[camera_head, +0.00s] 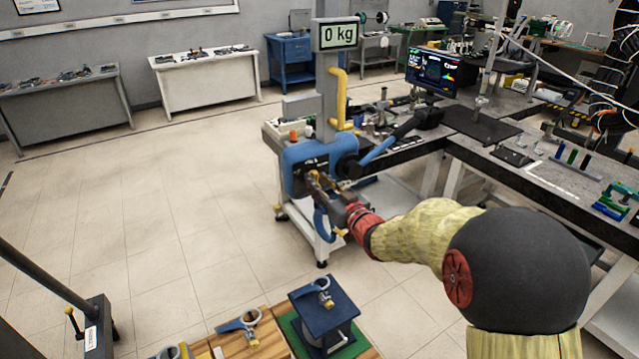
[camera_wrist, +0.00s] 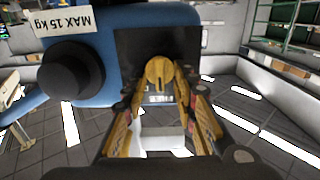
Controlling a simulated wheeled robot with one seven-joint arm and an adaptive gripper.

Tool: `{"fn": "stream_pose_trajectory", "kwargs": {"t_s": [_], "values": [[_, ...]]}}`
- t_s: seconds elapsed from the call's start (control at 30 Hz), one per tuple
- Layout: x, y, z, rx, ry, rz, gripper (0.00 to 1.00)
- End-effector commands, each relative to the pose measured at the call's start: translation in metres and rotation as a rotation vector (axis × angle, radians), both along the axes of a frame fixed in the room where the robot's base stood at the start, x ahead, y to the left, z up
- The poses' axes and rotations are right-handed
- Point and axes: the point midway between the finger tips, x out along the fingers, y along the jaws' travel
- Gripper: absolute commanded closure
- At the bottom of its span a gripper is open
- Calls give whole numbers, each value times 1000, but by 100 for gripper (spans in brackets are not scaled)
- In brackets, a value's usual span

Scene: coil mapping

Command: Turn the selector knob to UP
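The selector knob (camera_wrist: 158,73) is a round brass-coloured knob with a dark line across its face. It sits on a dark panel (camera_wrist: 126,48) on the blue machine housing (camera_head: 296,153). My gripper (camera_head: 318,181) is at the front of this housing. In the wrist view its yellow fingers (camera_wrist: 160,88) come in on both sides of the knob, with the tips close beside it. Whether they press on the knob is not clear. The lettering around the knob is too dark to read, so its setting cannot be told.
A black round part (camera_wrist: 72,70) sticks out beside the panel, under a "MAX 15 kg" label (camera_wrist: 64,21). A display (camera_head: 338,35) reads 0 kg. A blue lever (camera_head: 378,150) extends right from the housing. Open floor (camera_head: 150,200) lies to the left.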

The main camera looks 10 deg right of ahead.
Motion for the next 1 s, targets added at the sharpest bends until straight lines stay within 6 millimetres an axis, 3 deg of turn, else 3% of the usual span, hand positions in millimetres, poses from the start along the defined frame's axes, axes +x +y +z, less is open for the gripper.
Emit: {"fn": "stream_pose_trajectory", "kwargs": {"t_s": [0.07,0.57,1.0], "values": [[0,0,0,0,0,0,72],[0,0,0,0,0,0,100],[0,0,0,-9,-4,0,100]]}}
